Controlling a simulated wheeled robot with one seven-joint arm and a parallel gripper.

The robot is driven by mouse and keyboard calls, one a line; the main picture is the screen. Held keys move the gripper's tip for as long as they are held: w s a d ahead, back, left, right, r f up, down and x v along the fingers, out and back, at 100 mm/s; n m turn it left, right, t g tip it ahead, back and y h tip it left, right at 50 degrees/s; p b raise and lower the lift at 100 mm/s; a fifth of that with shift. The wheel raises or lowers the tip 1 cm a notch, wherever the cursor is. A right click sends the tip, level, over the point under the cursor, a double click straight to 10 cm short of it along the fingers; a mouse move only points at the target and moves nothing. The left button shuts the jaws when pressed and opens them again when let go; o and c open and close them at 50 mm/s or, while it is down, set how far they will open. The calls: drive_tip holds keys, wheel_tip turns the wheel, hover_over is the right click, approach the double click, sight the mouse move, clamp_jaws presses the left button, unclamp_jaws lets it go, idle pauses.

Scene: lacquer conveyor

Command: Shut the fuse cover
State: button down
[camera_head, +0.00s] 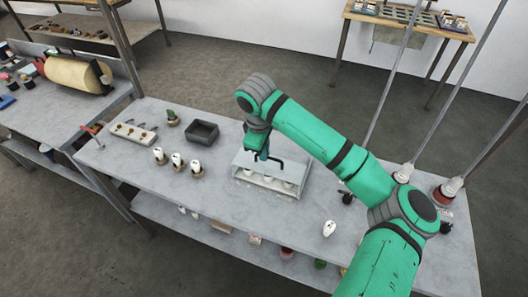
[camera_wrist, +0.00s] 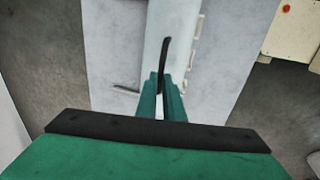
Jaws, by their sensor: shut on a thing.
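The fuse box (camera_head: 292,191) is a pale grey case near the middle of the workbench. White rounded fuses show inside through its near side. Its pale cover (camera_head: 256,166) carries a black bar handle (camera_head: 279,160); how far the cover stands open is hard to tell. My gripper (camera_head: 263,155) is above the box, pointing down, shut on the handle. In the wrist view, the green fingers of my gripper (camera_wrist: 161,103) close around the black handle (camera_wrist: 165,62), with the pale cover (camera_wrist: 158,25) beneath. The fingers hide part of the handle.
Left of the box on the bench (camera_head: 225,215) stand several white pieces (camera_head: 177,161), a black tray (camera_head: 202,131), a small cactus (camera_head: 173,118) and a white strip with knobs (camera_head: 133,132). Another white piece (camera_head: 329,228) is at the right. The bench front is mostly clear.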

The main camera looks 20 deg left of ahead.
sight(261, 170)
drive_tip(key=c, duration=1.9)
unclamp_jaws()
drive_tip(key=shift+s, duration=0.15)
wheel_tip(261, 170, up, 11)
drive_tip(key=s, duration=0.2)
drive_tip(key=shift+f, duration=0.15)
drive_tip(key=shift+d, duration=0.1)
